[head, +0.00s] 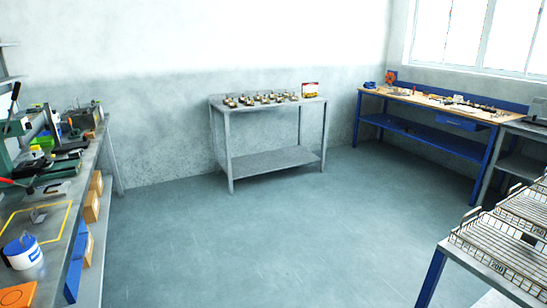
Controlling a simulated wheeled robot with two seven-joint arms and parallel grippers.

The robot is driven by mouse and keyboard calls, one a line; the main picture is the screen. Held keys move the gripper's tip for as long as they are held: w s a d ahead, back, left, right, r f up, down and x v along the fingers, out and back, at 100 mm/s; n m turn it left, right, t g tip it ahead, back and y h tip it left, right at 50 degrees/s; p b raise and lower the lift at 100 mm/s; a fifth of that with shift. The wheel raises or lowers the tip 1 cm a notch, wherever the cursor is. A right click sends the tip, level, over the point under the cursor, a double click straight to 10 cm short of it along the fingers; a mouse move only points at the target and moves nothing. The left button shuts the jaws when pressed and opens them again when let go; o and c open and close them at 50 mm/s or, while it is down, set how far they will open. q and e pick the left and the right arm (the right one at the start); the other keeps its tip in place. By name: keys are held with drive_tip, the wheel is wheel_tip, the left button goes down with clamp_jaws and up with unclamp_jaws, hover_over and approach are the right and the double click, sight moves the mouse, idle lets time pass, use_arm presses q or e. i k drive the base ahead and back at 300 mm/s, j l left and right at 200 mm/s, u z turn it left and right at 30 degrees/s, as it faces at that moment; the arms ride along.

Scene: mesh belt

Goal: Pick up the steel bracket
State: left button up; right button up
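A small grey metal piece (38,215), which looks like the steel bracket, lies on the left workbench (84,185) inside a yellow outline (66,222). It is too small to make out its exact shape. Another small dark metal piece (56,188) lies just behind the outline. Neither of my grippers shows in the head view, and nothing is seen touching the bracket.
A white and blue tub (22,252) and an orange item (17,295) stand in front of the outline. Green and black tools crowd the bench behind. A grey table (270,160), a blue bench (430,103) and wire mesh trays (500,245) stand elsewhere. The middle floor is clear.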

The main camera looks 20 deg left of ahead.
sight(36, 218)
drive_tip(key=i+j+u, duration=0.1)
drive_tip(key=i+u, duration=0.65)
drive_tip(key=i+l+u, duration=0.2)
drive_tip(key=i+u, duration=0.2)
drive_tip(key=i+l+u, duration=0.15)
drive_tip(key=i+u, duration=0.3)
drive_tip(key=i+l+u, duration=0.3)
drive_tip(key=i+u, duration=0.15)
drive_tip(key=i+l+u, duration=0.7)
drive_tip(key=l+u, duration=0.2)
